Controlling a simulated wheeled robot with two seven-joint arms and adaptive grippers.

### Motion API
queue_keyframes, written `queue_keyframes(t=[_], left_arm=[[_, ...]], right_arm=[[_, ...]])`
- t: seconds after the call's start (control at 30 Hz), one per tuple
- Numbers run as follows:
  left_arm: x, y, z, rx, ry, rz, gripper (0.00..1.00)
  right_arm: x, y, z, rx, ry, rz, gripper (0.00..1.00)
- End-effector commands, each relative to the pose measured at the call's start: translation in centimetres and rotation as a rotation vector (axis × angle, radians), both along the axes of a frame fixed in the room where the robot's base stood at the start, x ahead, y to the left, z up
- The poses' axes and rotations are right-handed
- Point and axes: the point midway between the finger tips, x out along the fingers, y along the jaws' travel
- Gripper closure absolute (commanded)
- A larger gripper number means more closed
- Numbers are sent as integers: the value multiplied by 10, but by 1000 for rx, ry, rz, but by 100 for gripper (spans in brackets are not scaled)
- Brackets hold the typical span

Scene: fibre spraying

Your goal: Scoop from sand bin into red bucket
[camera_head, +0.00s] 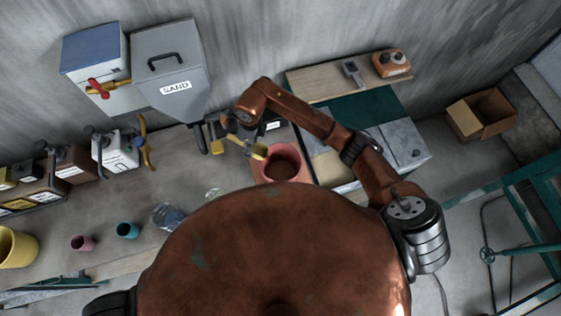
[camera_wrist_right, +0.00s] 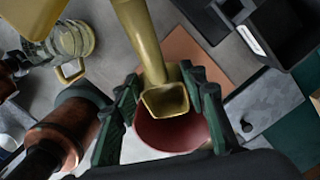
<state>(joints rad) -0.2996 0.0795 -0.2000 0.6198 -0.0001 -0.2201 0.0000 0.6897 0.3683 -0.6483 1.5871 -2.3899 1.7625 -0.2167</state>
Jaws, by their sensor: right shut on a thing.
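My right gripper (camera_head: 247,143) is shut on a yellow scoop (camera_head: 259,151). In the right wrist view the green fingers of this gripper (camera_wrist_right: 162,78) stand on both sides of the scoop (camera_wrist_right: 136,38), whose square hollow end shows between them. The red bucket (camera_head: 284,163) stands on a reddish-brown board, close beside the gripper; in the wrist view the bucket (camera_wrist_right: 172,137) lies behind the scoop's end. Whether the scoop holds sand I cannot tell. The grey sand bin (camera_head: 170,62), labelled SAND, is on the wall at upper left. My left gripper is not in view.
A white box with a blue lid and red valve (camera_head: 96,62) hangs left of the sand bin. Several jugs, a yellow bucket (camera_head: 18,248) and small pink and teal cups (camera_head: 128,230) stand on the left counter. A cardboard box (camera_head: 481,113) is at right.

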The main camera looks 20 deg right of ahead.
Motion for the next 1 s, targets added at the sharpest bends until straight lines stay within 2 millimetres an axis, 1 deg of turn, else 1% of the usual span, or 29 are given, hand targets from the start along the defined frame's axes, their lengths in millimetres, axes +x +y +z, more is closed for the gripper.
queue_keyframes(t=[0.1, 0.4, 1.0], left_arm=[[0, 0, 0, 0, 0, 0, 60], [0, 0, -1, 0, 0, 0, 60], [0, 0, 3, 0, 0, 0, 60]], right_arm=[[4, 7, 16, -38, 19, 4, 86], [10, 20, 54, -136, 71, 4, 86], [15, 29, 133, -212, 113, 3, 86]])
